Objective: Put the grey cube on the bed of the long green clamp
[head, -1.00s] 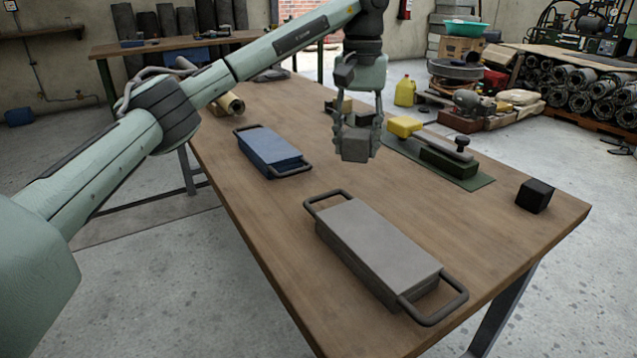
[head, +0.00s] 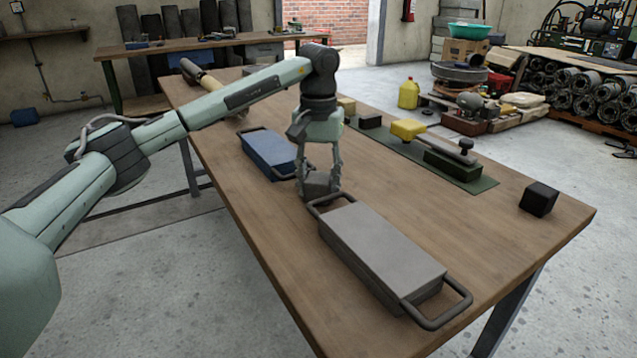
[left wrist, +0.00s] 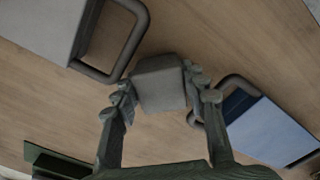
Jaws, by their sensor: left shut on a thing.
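My left gripper (head: 318,178) is shut on the grey cube (head: 316,190), low over the wooden table. In the left wrist view the cube (left wrist: 159,83) sits between the fingertips of the gripper (left wrist: 160,95). The cube is beside the end handle of the grey block; I cannot tell its exact height. A long dark green piece with a black knob, apparently the green clamp (head: 453,166), lies on a flat green plate (head: 400,153), right of and apart from my gripper. Its bed is hard to make out. My right gripper is not in view.
A grey block with handles (head: 380,250) lies in front of the gripper, a blue one (head: 268,153) behind it to the left. Yellow (head: 408,129) and black (head: 370,121) pieces are near the green plate. A black cube (head: 538,199) stands near the right edge. Table between is clear.

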